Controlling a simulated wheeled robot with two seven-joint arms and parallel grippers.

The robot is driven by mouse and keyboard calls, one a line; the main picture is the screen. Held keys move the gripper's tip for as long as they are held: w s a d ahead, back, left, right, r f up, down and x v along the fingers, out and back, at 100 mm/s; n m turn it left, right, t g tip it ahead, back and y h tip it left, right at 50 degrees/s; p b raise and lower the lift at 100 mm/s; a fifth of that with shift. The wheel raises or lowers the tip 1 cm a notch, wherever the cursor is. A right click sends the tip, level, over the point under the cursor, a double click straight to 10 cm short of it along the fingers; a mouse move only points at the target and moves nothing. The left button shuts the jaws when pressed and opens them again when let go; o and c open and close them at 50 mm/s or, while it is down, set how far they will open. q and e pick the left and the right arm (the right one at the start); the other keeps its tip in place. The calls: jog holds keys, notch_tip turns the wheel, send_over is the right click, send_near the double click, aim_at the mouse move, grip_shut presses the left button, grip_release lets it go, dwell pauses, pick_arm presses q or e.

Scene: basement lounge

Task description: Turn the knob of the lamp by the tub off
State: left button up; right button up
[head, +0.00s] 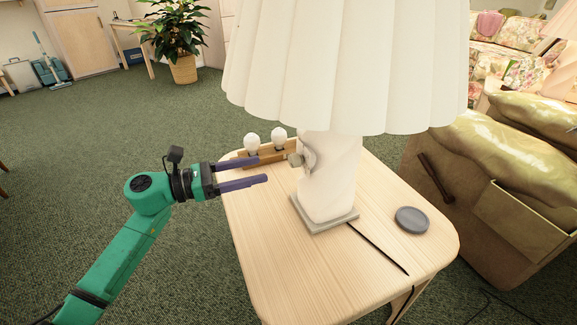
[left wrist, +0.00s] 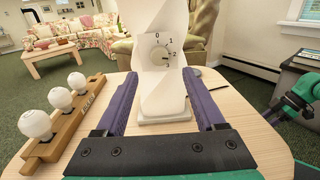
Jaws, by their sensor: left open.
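The lamp (head: 330,190) stands upright on a light wooden side table (head: 270,270); its white base is twisted and its pleated shade (head: 340,70) is wide. Its knob (head: 296,160) sticks out on the side facing my left gripper (head: 262,169). That gripper is open and empty, its fingertips a little short of the knob. The knob's exact setting is too small to tell.
A wooden holder (left wrist: 75,115) with three white bulbs stands on the table beside the left finger. A grey round disc (head: 412,219) and a dark cord lie right of the lamp. An armchair (head: 500,190) stands close at the right. Carpet left of the table is clear.

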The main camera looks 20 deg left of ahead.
aim_at(290, 162)
pick_arm(q)
jog(key=x, duration=0.8)
jog(key=shift+w, duration=0.15)
grip_shut()
pick_arm(e)
jog(key=shift+s+d+r, duration=0.1)
jog(key=shift+d+r, duration=0.05)
jog(key=shift+d, duration=0.15)
jog(key=shift+s, duration=0.1)
